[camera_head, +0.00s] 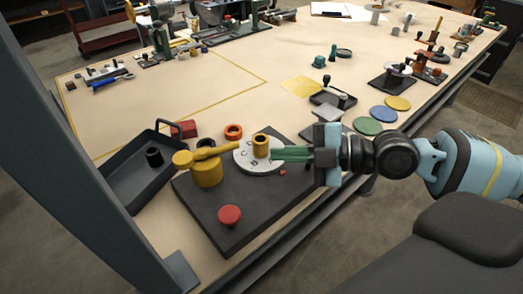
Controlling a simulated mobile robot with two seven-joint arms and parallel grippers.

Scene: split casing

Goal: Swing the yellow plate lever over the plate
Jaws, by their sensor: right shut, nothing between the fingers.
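The yellow plate lever (207,172) stands on a dark base board (210,216). It has a thick round post and a bar on top, with a rounded knob at the left end. The bar points right, and its tip appears to overlap the left edge of the pale round plate (246,164). A brass-coloured bushing (261,146) stands upright on the plate. My right gripper (275,153) comes in from the right with green fingers shut and empty. Its tips are beside the bushing, above the plate's right part; I cannot tell whether they touch. My left gripper is out of view.
A red button (229,215) sits at the board's front. A dark tray (124,172) with a black ring stands left, near a red block (184,129) and an orange ring (233,131). Coloured discs (383,114) and small fixtures lie to the back right. The table beyond has free room.

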